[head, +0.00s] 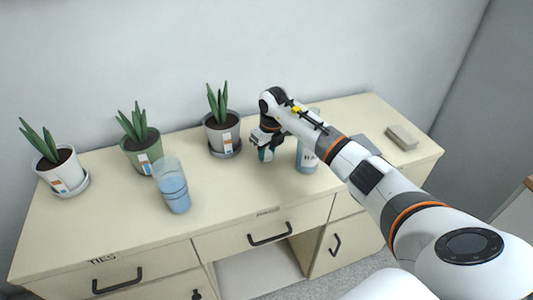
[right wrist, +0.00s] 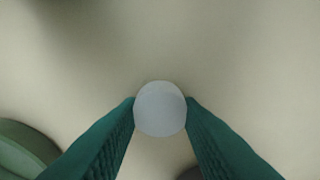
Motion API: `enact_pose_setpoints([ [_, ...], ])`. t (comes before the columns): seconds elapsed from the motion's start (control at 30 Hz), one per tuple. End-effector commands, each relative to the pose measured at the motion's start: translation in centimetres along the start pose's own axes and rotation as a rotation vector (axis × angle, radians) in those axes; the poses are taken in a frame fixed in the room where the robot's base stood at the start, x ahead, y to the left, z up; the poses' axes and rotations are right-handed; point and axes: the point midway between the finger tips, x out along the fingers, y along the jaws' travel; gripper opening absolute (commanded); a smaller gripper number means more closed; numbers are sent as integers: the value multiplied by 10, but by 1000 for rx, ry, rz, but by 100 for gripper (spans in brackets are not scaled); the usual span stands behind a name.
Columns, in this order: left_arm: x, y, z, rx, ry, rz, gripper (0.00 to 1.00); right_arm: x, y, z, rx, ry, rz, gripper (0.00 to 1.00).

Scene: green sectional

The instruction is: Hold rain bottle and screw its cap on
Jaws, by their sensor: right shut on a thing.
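My right gripper (head: 264,150) is low over the dresser top, between the grey plant pot and a labelled bottle. In the right wrist view its green fingers (right wrist: 160,112) are shut on a pale round cap (right wrist: 160,108), seen from above. A clear vessel with blue contents (head: 174,190) stands upright at the left front, apart from the gripper; its top looks open and no name on it is readable. A bluish bottle (head: 307,158) stands right of the gripper, partly hidden by my arm; its label begins "HA". I cannot read "rain" on either. My left gripper is out of view.
Three potted plants stand along the back: white pot (head: 60,170), green pot (head: 142,152), grey pot (head: 222,134). A beige block (head: 402,137) and a grey flat thing (head: 364,145) lie at the right. The front middle of the dresser (head: 235,205) is clear.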

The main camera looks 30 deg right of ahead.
Motion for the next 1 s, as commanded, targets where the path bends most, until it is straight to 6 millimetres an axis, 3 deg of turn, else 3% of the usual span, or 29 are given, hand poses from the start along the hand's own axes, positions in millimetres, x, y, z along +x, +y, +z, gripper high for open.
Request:
enact_pose_setpoints([
  [0.17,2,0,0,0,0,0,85,-12,1,-3,-1,3,2,11],
  [0.6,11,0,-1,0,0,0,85,-90,0,-14,-1,2,1,11],
  [1.0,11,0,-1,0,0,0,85,-99,0,-15,0,0,0,11],
])
